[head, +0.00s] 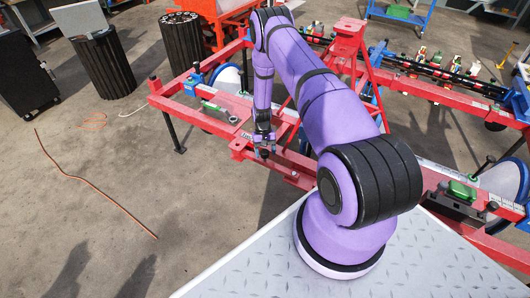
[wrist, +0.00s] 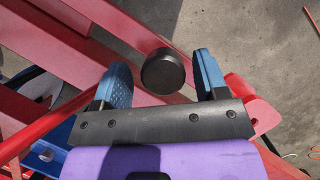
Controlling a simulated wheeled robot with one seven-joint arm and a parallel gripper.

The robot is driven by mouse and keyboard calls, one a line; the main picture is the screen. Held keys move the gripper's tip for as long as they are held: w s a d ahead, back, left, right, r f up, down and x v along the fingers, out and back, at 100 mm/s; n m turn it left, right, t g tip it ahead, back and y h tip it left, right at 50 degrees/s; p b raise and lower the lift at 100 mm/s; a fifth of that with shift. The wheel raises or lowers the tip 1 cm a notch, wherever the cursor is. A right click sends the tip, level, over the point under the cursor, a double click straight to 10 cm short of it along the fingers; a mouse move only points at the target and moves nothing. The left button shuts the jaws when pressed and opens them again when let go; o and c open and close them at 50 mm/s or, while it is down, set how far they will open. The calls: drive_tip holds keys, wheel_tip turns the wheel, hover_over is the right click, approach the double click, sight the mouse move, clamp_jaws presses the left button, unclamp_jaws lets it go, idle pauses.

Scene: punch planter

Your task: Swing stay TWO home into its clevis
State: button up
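My gripper (head: 264,148) hangs over the front red beam of the planter frame in the head view. In the wrist view its two blue fingers (wrist: 163,80) are apart, on either side of a round black knob (wrist: 163,72). A narrow gap shows between the knob and each finger, so it does not look gripped. A red bracket with a hole (wrist: 250,108), possibly a clevis, shows beside the right finger. I cannot tell which part is stay TWO; no label is readable, and my gripper hides what lies below the knob.
The red planter frame (head: 195,116) spans the middle. A green-handled tool (head: 212,105) lies on it left of my arm. A red tower (head: 347,45) stands behind. A green box (head: 462,190) sits at right. Open concrete floor lies at left, with an orange hose (head: 95,185).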

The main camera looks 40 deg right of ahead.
drive_tip(key=v, duration=1)
drive_tip(key=shift+r, duration=0.4)
drive_tip(key=shift+w, duration=0.15)
